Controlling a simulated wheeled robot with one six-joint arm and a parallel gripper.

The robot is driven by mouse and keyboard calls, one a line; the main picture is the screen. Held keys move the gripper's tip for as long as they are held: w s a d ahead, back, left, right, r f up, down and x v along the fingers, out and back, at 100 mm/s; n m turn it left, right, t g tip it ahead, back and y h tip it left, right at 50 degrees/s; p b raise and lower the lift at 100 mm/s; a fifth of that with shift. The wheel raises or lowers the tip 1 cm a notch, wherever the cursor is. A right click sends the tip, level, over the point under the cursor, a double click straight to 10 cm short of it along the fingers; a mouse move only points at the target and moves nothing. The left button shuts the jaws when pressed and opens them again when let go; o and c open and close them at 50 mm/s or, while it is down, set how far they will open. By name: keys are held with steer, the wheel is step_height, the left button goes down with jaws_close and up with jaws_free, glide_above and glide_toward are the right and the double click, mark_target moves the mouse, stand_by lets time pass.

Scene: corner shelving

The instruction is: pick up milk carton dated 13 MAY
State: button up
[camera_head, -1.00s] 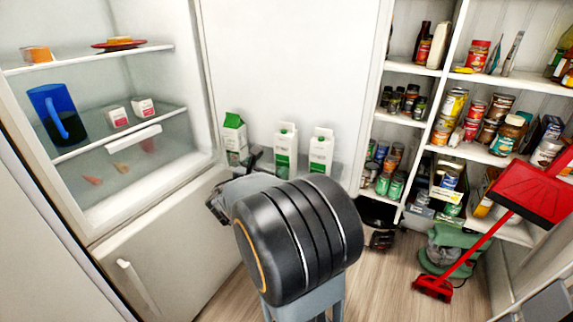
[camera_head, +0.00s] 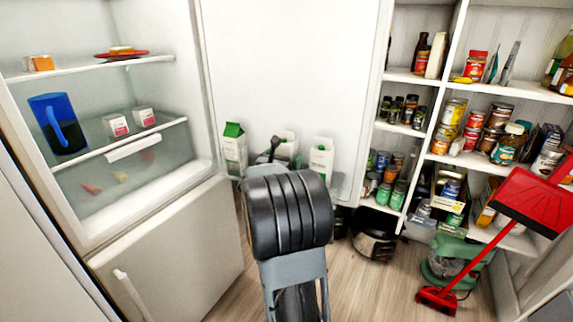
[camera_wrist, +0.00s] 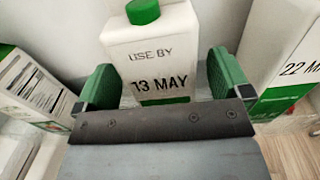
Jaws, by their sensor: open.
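The milk carton dated 13 MAY (camera_wrist: 150,55) stands upright in the wrist view, white with a green cap and green lower band. It is the middle of three cartons in the head view (camera_head: 287,142), mostly hidden behind my arm. My gripper (camera_wrist: 155,88) is open, with its green-padded fingers on either side of this carton; I cannot tell whether they touch it. A carton dated 22 MAY (camera_wrist: 288,65) stands to the right, and also shows in the head view (camera_head: 321,158). A third carton (camera_wrist: 28,85) stands to the left, with printed text facing me, and also shows in the head view (camera_head: 234,150).
An open fridge (camera_head: 150,200) at left holds a blue pitcher (camera_head: 58,122) and small cartons. Shelves (camera_head: 480,88) of jars and cans fill the right. A red broom (camera_head: 485,255) and a green appliance (camera_head: 455,250) stand on the floor at right.

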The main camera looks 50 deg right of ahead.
steer(key=shift+x, duration=1.2)
steer(key=c, duration=1.5)
steer(key=shift+r, duration=0.1)
